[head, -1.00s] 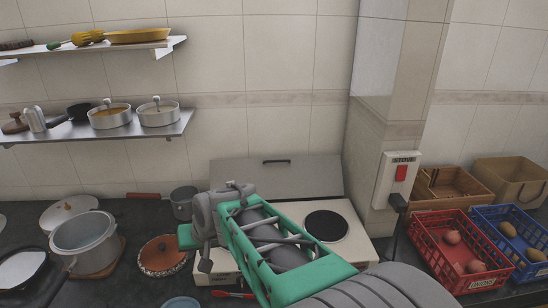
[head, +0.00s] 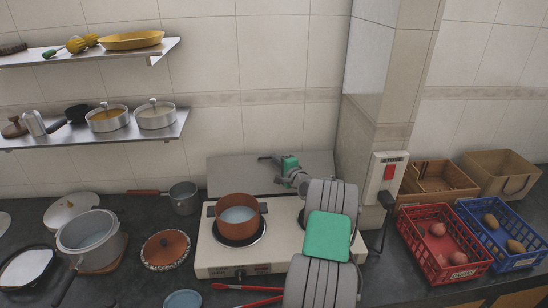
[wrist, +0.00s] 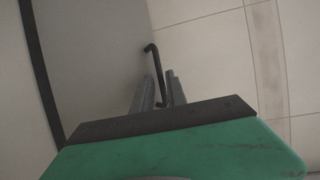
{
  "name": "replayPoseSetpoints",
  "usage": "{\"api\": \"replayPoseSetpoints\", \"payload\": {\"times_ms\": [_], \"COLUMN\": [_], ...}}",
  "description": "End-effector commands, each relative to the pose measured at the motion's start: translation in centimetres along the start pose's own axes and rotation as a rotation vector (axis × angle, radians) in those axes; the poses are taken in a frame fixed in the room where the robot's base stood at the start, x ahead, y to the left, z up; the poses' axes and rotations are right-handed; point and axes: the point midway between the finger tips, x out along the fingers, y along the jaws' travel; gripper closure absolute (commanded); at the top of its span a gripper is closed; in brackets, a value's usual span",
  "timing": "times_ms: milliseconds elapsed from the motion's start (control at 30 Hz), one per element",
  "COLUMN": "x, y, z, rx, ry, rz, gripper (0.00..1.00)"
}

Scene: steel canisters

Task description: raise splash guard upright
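The splash guard (head: 232,172) is a flat grey panel along the back of the white stove (head: 218,258), against the tiled wall. In the head view it shows as a low band, and its exact tilt is hard to judge. My gripper (head: 266,159) is at its upper edge, by the handle. In the wrist view the grey panel fills the left side. The dark bar handle (wrist: 153,56) runs down between the two fingers of my gripper (wrist: 158,78). The fingers stand apart with a small gap beside the bar; firm contact is not visible.
An orange-brown pot (head: 238,214) sits on the left burner. My arm hides the right side of the stove. A tiled pillar with a red switch (head: 390,172) stands close on the right. Shelves with pans (head: 130,40) are at upper left. Red and blue crates (head: 430,240) are at right.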

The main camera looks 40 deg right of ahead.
Motion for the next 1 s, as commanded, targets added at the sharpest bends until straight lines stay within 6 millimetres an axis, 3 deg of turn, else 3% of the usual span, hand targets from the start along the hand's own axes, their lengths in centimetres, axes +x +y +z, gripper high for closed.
{"api": "replayPoseSetpoints", "payload": {"times_ms": [133,367,600,1000], "x": [1.42,1.58,1.57,1.56], "y": [-0.06,0.04,0.03,0.05], "z": [0.06,0.06,0.07,0.09], "rx": [-0.001,-0.001,-0.001,-0.001], "ry": [-0.001,0.000,-0.001,-0.001], "rz": [0.001,0.002,0.002,0.002], "gripper": [0.82,0.82,1.00,1.00]}}
